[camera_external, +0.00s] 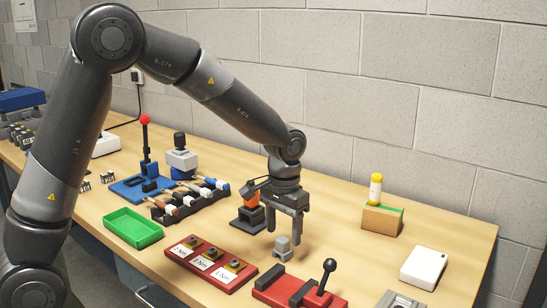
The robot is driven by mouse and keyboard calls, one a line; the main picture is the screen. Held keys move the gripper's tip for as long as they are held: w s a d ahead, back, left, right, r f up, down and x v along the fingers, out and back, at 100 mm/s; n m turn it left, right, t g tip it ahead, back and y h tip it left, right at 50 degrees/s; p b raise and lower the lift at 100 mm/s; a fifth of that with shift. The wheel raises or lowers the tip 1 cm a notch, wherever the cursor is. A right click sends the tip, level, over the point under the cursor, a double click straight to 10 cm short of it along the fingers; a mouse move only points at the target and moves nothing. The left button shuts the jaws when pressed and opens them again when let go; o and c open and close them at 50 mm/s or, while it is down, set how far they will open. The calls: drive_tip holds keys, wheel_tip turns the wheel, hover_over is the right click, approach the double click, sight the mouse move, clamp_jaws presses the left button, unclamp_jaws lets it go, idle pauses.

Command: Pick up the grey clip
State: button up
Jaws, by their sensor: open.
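The grey clip (282,246) stands on the wooden table near the middle of the picture, a small light grey block with a narrower upper part. My gripper (285,233) points down just above it, its two fingers apart. The right finger reaches down beside the upper part of the clip. I cannot tell from this view whether the fingers touch the clip. Nothing shows held between the fingers.
A red tray with labelled fittings (209,263) lies left of the clip, and a red base with a black lever (300,289) lies in front. An orange and black device (250,213) stands close behind. A green tray (133,228) is further left. Bare table lies right of the clip.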

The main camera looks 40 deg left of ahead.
sight(283, 239)
wheel_tip(283, 239, down, 5)
drive_tip(key=shift+a+r, duration=0.1)
drive_tip(key=shift+r, duration=0.1)
drive_tip(key=c, duration=1.1)
